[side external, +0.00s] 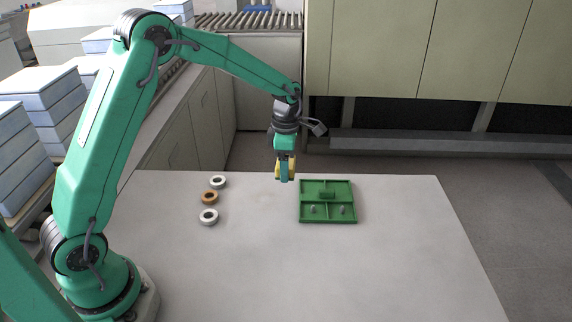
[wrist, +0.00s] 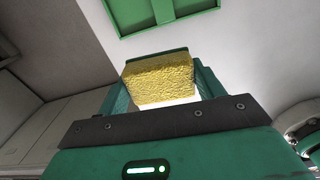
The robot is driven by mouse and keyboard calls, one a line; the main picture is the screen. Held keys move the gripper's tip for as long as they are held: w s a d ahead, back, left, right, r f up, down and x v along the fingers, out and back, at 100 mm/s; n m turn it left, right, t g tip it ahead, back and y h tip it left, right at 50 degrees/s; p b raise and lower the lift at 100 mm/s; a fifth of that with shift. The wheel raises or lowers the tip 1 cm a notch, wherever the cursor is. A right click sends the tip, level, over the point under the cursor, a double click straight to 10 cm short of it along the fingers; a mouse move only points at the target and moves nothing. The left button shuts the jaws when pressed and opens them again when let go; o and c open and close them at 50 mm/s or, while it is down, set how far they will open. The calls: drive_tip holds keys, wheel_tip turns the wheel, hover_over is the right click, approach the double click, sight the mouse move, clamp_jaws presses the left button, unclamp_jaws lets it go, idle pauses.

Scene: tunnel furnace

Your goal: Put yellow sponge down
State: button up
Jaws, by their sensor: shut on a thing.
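The yellow sponge (wrist: 162,80) is between the fingers of my gripper (wrist: 160,92) in the wrist view. My gripper is shut on it. In the side external view, my gripper (side external: 285,175) points down near the far edge of the table, just left of the green tray. A strip of the yellow sponge (side external: 278,170) shows beside the fingers there. It appears to be held above the tabletop, but its exact height is hard to tell.
Two white rings (side external: 209,216) and an orange-brown ring (side external: 210,197) lie on the left. The front and right of the white table (side external: 400,270) are clear.

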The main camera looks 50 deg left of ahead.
drive_tip(key=shift+d, duration=0.1)
idle(0.3)
drive_tip(key=s+d+r+m, duration=0.3)
drive_tip(key=s+d, duration=1.4)
drive_tip(key=s, duration=0.3)
drive_tip(key=shift+s+m, duration=0.3)
drive_tip(key=shift+s, duration=0.1)
drive_tip(key=shift+w+a, duration=0.1)
drive_tip(key=shift+a, duration=0.05)
hover_over(269, 236)
wheel_tip(269, 236, down, 7)
drive_tip(key=shift+r, duration=0.1)
drive_tip(key=shift+f, duration=2.05)
drive_tip(key=shift+f, duration=0.1)
